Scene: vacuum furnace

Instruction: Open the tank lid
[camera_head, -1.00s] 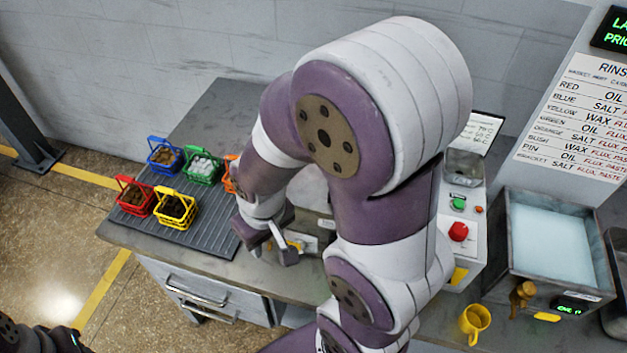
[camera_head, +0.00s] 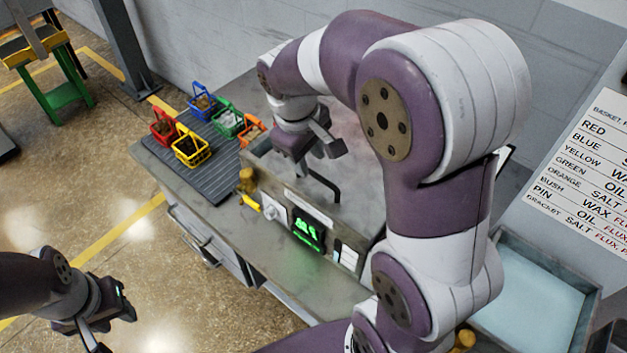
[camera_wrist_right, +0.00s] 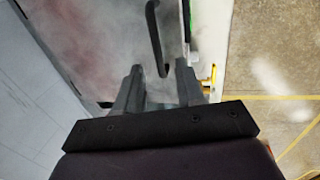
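The tank (camera_head: 345,258) stands on the bench, with a green lit display on its front. Its grey lid (camera_head: 360,190) looks closed and carries a black bar handle (camera_head: 328,184). The lid (camera_wrist_right: 95,40) and handle (camera_wrist_right: 153,40) also show in the right wrist view. My right gripper (camera_head: 312,150) is above the lid, close to the handle. Its fingers (camera_wrist_right: 158,85) are apart with nothing between them, and the handle lies just beyond their tips. My right arm hides part of the lid. My left gripper (camera_head: 95,325) hangs over the floor at lower left, its fingers partly out of frame.
Red (camera_head: 164,128), yellow (camera_head: 190,150), blue (camera_head: 202,103) and green (camera_head: 227,122) baskets stand on a ribbed mat (camera_head: 212,182), with an orange basket (camera_head: 252,131) beside the tank. An open bath (camera_head: 530,300) of pale liquid is at right. The tank has a brass valve (camera_head: 247,180).

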